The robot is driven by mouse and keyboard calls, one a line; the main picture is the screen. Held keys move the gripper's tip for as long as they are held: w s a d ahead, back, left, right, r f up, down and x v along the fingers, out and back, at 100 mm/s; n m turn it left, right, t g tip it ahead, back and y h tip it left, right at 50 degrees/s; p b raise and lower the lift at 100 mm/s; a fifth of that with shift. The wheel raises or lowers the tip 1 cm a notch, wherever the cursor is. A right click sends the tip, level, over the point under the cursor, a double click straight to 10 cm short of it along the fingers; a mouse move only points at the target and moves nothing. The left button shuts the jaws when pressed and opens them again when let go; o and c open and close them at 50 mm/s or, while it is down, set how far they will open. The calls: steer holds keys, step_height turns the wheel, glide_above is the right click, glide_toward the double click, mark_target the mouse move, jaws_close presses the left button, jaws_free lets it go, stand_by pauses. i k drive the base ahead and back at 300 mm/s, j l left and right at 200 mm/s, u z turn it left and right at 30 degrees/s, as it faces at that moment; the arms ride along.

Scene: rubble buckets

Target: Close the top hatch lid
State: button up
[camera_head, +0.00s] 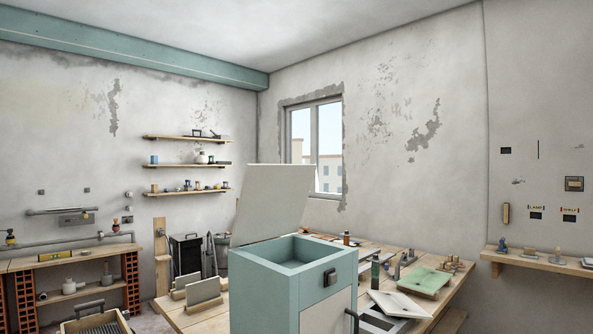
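The top hatch lid (272,203) is a flat pale panel. It stands raised and tilted slightly back at the rear edge of a teal cabinet (316,284). The cabinet's square top opening is uncovered and shows its teal inner walls. A dark handle (352,318) shows lower on the front, cut by the bottom edge. My gripper is not in this view.
A wooden workbench (455,277) runs behind and right of the cabinet, with a green tray (426,281), white panels (399,304) and small tools. Upright boards (203,291) stand left of the cabinet. A wall shelf (540,262) is at right. The air above the opening is clear.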

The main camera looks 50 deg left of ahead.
mark_target(273, 198)
steer(key=i+u, duration=0.35)
steer(key=i, duration=0.2)
steer(key=i+l+u, duration=0.2)
steer(key=i+u, duration=0.2)
steer(key=i, duration=0.15)
steer(key=i+l+u, duration=0.35)
steer(key=i, duration=0.15)
